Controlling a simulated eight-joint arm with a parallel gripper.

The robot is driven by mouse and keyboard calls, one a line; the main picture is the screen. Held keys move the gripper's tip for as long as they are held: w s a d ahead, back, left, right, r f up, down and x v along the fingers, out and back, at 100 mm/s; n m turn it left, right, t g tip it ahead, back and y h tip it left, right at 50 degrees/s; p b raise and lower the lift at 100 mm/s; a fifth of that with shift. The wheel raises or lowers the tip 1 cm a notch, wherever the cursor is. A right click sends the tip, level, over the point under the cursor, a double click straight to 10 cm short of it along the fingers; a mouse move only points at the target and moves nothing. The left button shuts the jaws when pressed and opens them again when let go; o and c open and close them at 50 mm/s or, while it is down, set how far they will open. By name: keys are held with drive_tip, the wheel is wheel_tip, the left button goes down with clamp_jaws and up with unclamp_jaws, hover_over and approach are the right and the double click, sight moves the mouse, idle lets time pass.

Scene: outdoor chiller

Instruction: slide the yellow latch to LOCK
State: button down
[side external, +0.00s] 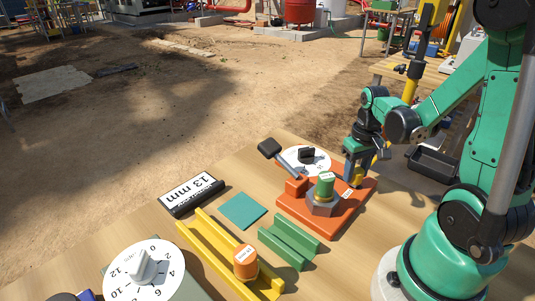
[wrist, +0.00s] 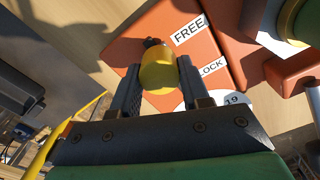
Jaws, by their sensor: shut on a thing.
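The yellow latch (wrist: 160,70) is a rounded knob on the orange base plate (wrist: 198,48), which has white FREE (wrist: 188,29) and LOCK (wrist: 212,67) labels. My gripper (wrist: 157,66) has one finger on each side of the knob and is shut on it. In the wrist view the knob's top appears beside the LOCK label, below FREE; its foot is hidden, so its exact place along its travel cannot be told. In the side view my gripper (side external: 358,174) is down at the far right edge of the orange base plate (side external: 345,208).
A green-topped cylinder (side external: 326,185) and a black-ended lever (side external: 283,158) stand on the plate, with a white dial (side external: 306,160) behind. A green channel (side external: 288,240), yellow rail (side external: 215,250), orange cylinder (side external: 246,262) and teal square (side external: 242,210) lie to the left.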

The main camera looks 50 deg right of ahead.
idle(0.3)
drive_tip(key=shift+w, duration=2.3)
drive_tip(key=shift+c, duration=2.1)
unclamp_jaws()
drive_tip(key=shift+r, duration=2.8)
drive_tip(key=a+r+n+t, duration=0.2)
drive_tip(key=a+t, duration=0.1)
drive_tip(key=a, duration=0.4)
drive_tip(key=w+a+r+n+t, duration=0.1)
drive_tip(key=a+r+n+t, duration=0.2)
drive_tip(key=a, duration=0.5)
drive_tip(key=shift+a+r+t, duration=0.15)
drive_tip(key=shift+a+t, duration=0.15)
drive_tip(key=shift+t, duration=0.3)
